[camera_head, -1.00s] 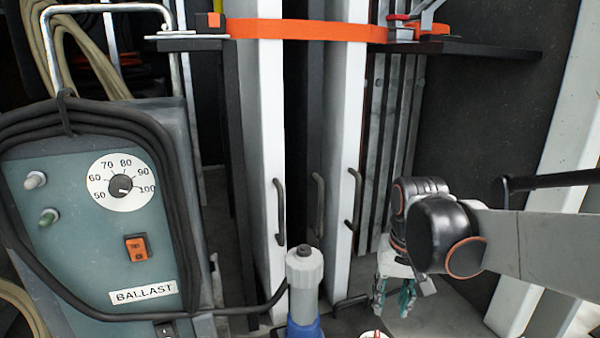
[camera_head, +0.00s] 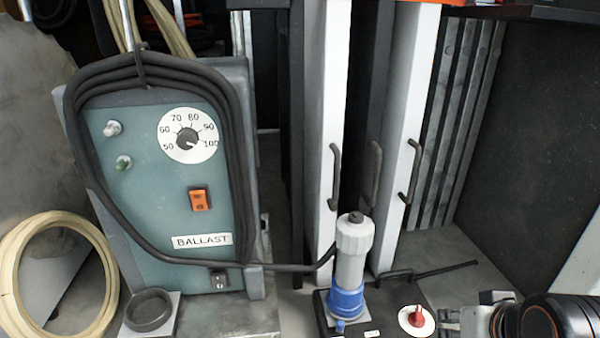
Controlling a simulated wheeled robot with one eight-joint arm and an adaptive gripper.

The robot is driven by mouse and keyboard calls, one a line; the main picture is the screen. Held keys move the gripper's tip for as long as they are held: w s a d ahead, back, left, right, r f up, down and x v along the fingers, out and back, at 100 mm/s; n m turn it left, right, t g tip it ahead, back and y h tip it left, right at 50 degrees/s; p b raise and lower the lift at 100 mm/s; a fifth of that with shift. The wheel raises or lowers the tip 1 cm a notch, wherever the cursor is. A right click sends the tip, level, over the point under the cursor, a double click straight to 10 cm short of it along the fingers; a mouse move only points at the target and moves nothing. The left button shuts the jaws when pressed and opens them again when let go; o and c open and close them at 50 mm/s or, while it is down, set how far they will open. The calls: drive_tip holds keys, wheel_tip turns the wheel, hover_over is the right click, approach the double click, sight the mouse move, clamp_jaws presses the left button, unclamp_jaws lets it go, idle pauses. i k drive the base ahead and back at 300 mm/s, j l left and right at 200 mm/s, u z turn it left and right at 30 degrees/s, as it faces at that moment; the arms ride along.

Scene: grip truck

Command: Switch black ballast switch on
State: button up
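The ballast unit (camera_head: 165,235) is a teal box with a "BALLAST" label (camera_head: 203,241) at the left. A small black switch (camera_head: 219,280) sits below the label, near the bottom of the panel; its position is too small to tell. An orange switch (camera_head: 199,199) is above the label, under a round dial (camera_head: 188,136) marked 50 to 100. My gripper (camera_head: 446,323) is at the bottom right, far to the right of the ballast unit and near a red knob. Its fingers point left, and whether they are open is unclear.
A black cable (camera_head: 90,190) loops around the panel and runs right to a grey and blue plug (camera_head: 350,265). A red knob (camera_head: 417,317) on a white disc stands between plug and gripper. A cream hose coil (camera_head: 12,285) and a black cup (camera_head: 150,309) are at the lower left.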

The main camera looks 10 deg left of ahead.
sight(219, 279)
drive_tip(key=u, duration=1.9)
